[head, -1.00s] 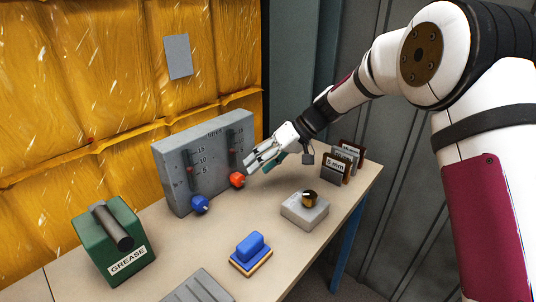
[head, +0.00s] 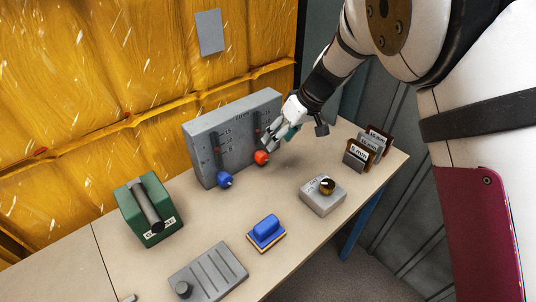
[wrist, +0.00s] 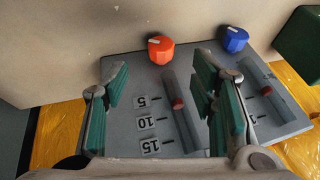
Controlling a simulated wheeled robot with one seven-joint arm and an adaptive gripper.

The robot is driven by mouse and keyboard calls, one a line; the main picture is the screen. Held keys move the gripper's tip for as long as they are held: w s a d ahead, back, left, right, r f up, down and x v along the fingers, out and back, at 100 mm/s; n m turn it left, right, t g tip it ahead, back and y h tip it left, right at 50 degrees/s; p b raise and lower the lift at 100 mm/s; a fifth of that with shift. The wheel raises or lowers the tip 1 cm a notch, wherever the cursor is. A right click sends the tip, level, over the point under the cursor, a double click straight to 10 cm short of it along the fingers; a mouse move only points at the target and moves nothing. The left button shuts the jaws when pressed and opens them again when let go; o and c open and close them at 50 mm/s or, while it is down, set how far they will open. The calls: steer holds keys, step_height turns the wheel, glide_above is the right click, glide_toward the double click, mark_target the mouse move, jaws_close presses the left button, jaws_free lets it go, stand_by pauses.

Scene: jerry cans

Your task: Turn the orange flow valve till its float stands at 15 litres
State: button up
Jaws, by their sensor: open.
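The orange valve knob (head: 261,158) sits at the lower front of a grey gauge panel (head: 203,168). It also shows in the wrist view (wrist: 160,50), top centre, with a pale pointer line. Beside its slot a scale reads 5, 10, 15, upside down in the wrist view. The red float (wrist: 177,103) stands about level with the 5 mark. My gripper (head: 271,143) is open and empty, just above and right of the orange knob in the head view, apart from it. In the wrist view its green-padded fingers (wrist: 160,95) frame the scale and float.
A blue knob (head: 225,180) with its own float slot is left of the orange one. A dial box (head: 322,199), a blue-handled block (head: 266,231), a green grease box (head: 146,213), a grey ridged plate (head: 207,275) and labelled cards (head: 357,154) stand on the table.

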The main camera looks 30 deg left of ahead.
mark_target(265, 157)
steer(key=x, duration=0.9)
steer(key=shift+a+f, duration=0.1)
steer(key=c, duration=1.1)
